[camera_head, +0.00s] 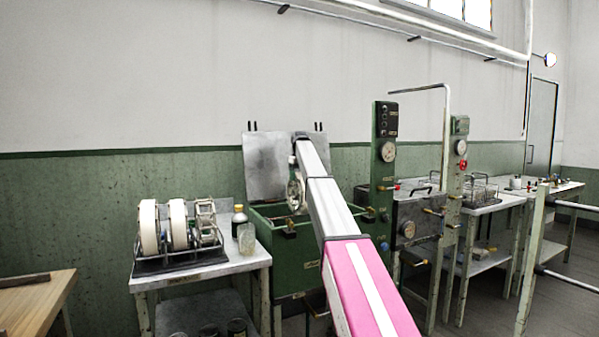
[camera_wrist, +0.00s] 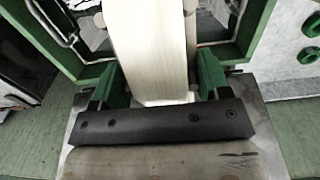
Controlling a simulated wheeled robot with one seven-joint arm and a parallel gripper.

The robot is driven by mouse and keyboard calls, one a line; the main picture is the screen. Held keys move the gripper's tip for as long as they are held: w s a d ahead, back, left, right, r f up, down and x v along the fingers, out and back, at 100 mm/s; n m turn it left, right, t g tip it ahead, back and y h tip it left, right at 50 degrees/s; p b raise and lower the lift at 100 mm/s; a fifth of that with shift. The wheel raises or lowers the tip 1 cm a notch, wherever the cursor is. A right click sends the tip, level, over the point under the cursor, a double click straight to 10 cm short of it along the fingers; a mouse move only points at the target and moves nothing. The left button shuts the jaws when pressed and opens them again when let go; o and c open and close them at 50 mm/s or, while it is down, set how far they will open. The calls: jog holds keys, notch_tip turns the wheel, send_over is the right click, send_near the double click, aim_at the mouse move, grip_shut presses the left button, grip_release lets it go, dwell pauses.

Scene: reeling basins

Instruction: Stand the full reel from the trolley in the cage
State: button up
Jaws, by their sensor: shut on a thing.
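My gripper (camera_wrist: 158,85) is shut on a full reel (camera_wrist: 150,45), whose broad cream winding lies between the two green fingers in the wrist view. In the head view the reel (camera_head: 294,194) shows edge-on as a round shape beside the end of my arm, above the green basin (camera_head: 270,262). The fingertips are hidden behind my arm there. Under the reel, inside the green rim, the wrist view shows thin wire (camera_wrist: 48,22) at left, possibly part of the cage; most of it is hidden. I cannot tell whether the reel touches it.
A metal table (camera_head: 200,268) at left bears a black rack with cream reels (camera_head: 149,228) and an open-framed one, plus a bottle (camera_head: 239,215) and a jar. A grey panel (camera_head: 268,168) stands behind the basin. Green posts with gauges (camera_head: 387,151) stand close on its right.

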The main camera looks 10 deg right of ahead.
notch_tip(320, 180, down, 28)
dwell(1.7)
jog(key=o, duration=1.1)
jog(key=shift+r, duration=0.1)
notch_tip(320, 180, up, 10)
jog(key=shift+r, duration=0.15)
jog(key=shift+s+r, duration=0.1)
jog(key=shift+r, duration=0.1)
jog(key=shift+d, duration=0.15)
